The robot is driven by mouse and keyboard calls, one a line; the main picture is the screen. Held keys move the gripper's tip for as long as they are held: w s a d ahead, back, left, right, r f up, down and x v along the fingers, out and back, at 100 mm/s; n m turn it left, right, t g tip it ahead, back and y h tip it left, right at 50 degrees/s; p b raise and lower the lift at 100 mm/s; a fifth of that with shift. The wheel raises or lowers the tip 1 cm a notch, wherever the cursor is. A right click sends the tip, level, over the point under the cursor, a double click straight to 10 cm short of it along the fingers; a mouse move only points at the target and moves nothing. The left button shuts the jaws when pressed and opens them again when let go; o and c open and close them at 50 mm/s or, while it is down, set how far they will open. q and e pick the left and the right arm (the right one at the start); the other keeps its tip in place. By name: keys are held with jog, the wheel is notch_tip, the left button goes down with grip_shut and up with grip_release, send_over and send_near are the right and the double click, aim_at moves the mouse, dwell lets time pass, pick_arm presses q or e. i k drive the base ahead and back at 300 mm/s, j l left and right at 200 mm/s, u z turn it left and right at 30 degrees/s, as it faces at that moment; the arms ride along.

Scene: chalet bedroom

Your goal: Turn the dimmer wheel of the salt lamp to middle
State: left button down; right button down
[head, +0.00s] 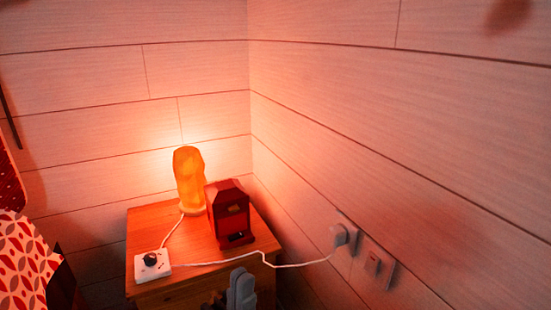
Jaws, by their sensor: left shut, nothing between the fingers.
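The salt lamp (189,180) glows orange on a pale round base at the back of the wooden nightstand (150,225). Its dimmer is a white square box (141,274) at the nightstand's front left corner. The black dimmer wheel (150,259) sits on top of the box; I cannot read its setting clearly. My left gripper (241,275) shows as grey fingers at the bottom edge, shut and empty. In the picture it is right of the dimmer and apart from it. My right gripper is not in view.
A dark red box-like object (230,213) with a front opening stands right of the lamp. A white cord (290,264) runs from the dimmer to a wall plug (338,236). A switch plate (378,265) is nearby. A patterned bed cover (22,262) lies left.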

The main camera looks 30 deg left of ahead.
aim_at(150, 259)
jog(key=u, duration=1.75)
